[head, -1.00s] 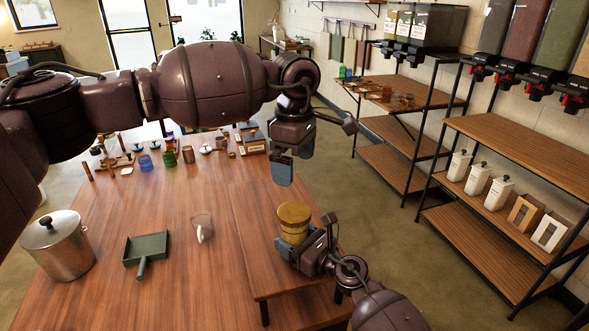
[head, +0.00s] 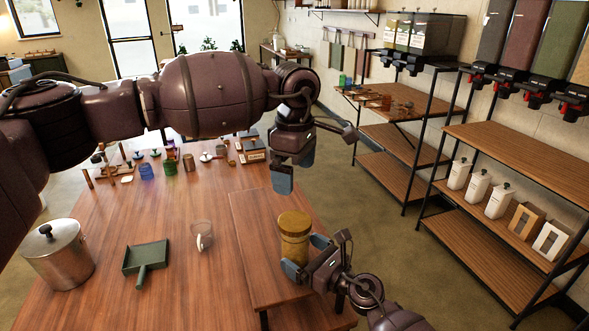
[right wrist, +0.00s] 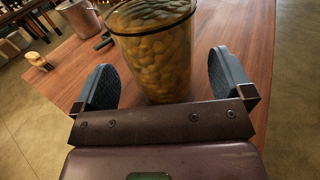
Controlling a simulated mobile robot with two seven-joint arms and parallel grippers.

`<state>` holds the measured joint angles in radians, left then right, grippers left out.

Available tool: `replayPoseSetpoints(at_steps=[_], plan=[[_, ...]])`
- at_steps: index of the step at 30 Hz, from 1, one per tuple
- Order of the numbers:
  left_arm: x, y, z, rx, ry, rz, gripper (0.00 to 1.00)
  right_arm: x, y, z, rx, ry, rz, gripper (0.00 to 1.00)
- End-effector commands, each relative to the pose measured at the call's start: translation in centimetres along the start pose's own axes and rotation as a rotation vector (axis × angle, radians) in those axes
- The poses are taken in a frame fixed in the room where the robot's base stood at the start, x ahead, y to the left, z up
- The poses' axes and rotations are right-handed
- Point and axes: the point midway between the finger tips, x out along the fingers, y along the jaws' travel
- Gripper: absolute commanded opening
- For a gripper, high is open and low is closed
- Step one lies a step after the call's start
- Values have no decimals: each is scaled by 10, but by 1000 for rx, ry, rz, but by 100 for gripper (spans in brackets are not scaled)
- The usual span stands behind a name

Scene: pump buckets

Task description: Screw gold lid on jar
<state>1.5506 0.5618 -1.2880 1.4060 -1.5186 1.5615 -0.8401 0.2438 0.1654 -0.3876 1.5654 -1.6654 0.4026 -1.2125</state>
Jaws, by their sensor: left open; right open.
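The jar (head: 294,246) stands upright on the raised wooden board at the table's right side, with the gold lid (head: 295,222) on its top. Whether the lid is screwed tight cannot be seen. My right gripper (head: 306,257) is open beside the jar, low and to its right, with its fingers pointing at it. My left gripper (head: 294,171) is open and empty in the air above and behind the jar.
A glass mug (head: 202,236), a green dustpan (head: 146,259) and a steel pot (head: 58,254) stand on the table to the left. Several small jars and tools line the table's back edge. Shelves (head: 510,205) stand at the right.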

Motion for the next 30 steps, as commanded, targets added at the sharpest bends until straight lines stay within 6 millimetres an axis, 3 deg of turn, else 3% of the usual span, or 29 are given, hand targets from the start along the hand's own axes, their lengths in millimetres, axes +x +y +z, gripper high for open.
replayPoseSetpoints(at_steps=[6, 12, 27, 30], plan=[[1, 0, 0, 0, 0, 0, 100, -42, 0, -2, 0, 2, 0, 98], [4, 0, 0, 0, -1, -1, 100, -67, 0, -1, 0, 1, 0, 98], [4, 0, 0, 0, -2, -2, 100, -75, 0, 0, 2, -1, -1, 98], [12, -2, 8, 1, -42, -4, 100, -77, -1, 2, 24, -14, -14, 98]])
